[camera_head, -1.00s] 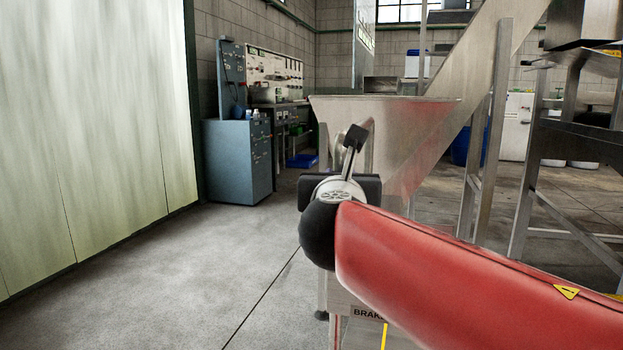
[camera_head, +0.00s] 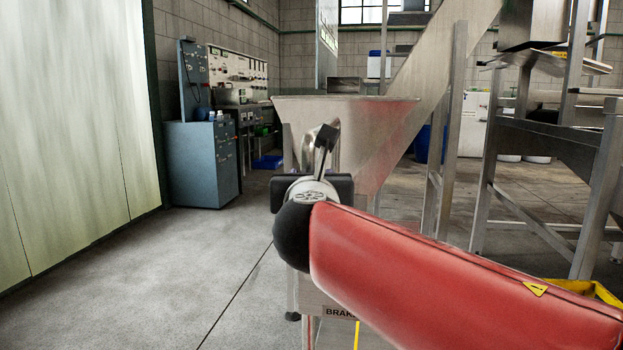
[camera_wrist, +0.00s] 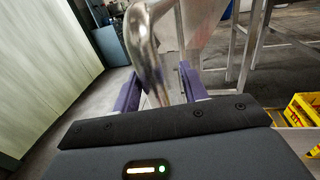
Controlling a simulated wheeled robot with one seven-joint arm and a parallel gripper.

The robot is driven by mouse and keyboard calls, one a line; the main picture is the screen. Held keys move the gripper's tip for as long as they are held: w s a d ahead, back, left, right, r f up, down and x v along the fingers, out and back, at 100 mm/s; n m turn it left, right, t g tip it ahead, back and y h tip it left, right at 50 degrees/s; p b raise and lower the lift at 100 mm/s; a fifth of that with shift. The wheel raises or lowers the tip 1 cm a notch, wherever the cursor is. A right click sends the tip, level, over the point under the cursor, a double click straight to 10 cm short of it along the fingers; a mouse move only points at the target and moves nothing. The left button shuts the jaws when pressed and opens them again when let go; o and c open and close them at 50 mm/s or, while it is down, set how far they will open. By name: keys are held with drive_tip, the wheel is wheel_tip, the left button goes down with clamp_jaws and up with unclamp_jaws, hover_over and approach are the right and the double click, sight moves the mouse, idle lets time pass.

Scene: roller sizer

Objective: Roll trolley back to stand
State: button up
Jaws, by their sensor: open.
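My gripper (camera_wrist: 158,84) shows in the wrist view with its two purple fingers apart. A bent, shiny steel tube (camera_wrist: 148,50), which looks like a handle, runs between or just beyond the fingers; I cannot tell whether they touch it. In the head view my red arm reaches to the middle and hides most of the gripper. A steel panel labelled "BRAK…" (camera_head: 338,312) with a yellow stripe shows below my arm, perhaps part of the trolley; the rest is hidden. I cannot make out the stand for certain.
A steel hopper (camera_head: 345,105) with a sloping conveyor (camera_head: 445,50) stands just beyond. A steel frame (camera_head: 550,125) is at right, with yellow crates (camera_wrist: 304,108) low down. A blue cabinet (camera_head: 202,165) stands back left. Floor (camera_head: 180,255) at left is clear.

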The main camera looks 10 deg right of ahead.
drive_tip(key=s+a+p, duration=0.1)
drive_tip(key=s, duration=0.6)
drive_tip(key=shift+s+a, duration=0.3)
drive_tip(key=shift+s, duration=0.05)
